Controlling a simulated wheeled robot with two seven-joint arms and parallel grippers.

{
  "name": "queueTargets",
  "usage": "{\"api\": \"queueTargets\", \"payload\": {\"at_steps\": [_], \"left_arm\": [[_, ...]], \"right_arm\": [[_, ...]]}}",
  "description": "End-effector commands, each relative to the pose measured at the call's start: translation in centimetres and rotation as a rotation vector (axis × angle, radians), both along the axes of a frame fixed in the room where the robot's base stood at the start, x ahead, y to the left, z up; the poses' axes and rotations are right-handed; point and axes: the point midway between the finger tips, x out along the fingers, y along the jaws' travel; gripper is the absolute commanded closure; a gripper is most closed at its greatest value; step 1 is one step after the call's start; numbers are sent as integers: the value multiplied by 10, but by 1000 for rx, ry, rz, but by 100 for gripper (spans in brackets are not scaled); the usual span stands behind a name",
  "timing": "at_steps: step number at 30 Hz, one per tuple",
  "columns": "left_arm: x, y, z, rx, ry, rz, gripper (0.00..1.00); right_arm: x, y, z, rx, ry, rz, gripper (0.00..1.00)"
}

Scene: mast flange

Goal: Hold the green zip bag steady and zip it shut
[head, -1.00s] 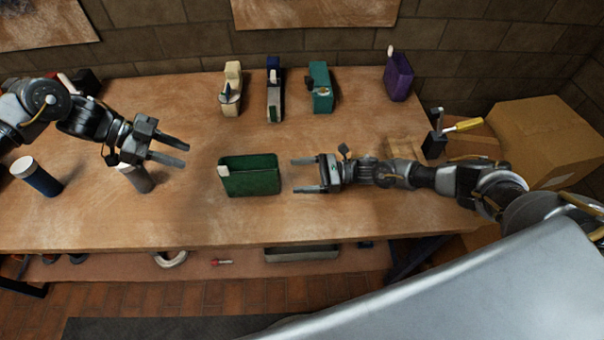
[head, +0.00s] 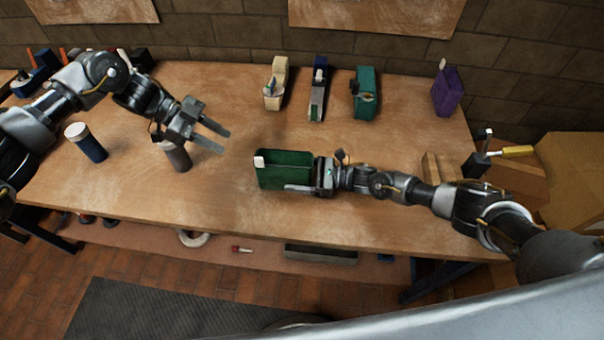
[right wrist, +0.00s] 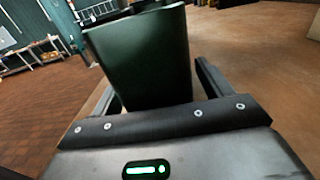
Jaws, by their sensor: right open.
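The green zip bag (head: 284,175) stands upright on the workbench with its top open. A small white zip tab (head: 259,161) is at its left top corner. My right gripper (head: 298,174) is open, with its fingers on either side of the bag's right end. In the right wrist view the bag (right wrist: 145,60) stands between the two spread fingers (right wrist: 160,85); whether they touch it is unclear. My left gripper (head: 217,138) is open and empty, above the bench to the left of the bag and a little behind it.
A grey cylinder (head: 178,157) stands below my left gripper, and a blue cylinder (head: 88,145) farther left. Cream (head: 276,84), navy (head: 318,90), teal (head: 365,95) and purple (head: 447,91) items stand along the back. The bench front is clear.

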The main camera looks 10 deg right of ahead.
Motion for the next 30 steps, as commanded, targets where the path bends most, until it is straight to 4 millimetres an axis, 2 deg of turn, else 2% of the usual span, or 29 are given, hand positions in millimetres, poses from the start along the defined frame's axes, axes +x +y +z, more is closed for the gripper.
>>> {"api": "queueTargets", "payload": {"at_steps": [4, 16, 18, 24, 30], "left_arm": [[0, 0, 0, 0, 0, 0, 64], [0, 0, 0, 0, 0, 0, 64], [0, -1, 1, 4, -1, 0, 67], [-4, -8, 18, 91, -24, 19, 67], [-5, -9, 20, 113, -27, 28, 67]], "right_arm": [[0, 0, 0, 0, 0, 0, 22], [0, 0, 0, 0, 0, 0, 74], [0, 0, 0, 0, 0, 0, 74], [0, 0, 0, 0, 0, 0, 74], [0, 0, 0, 0, 0, 0, 74]]}}
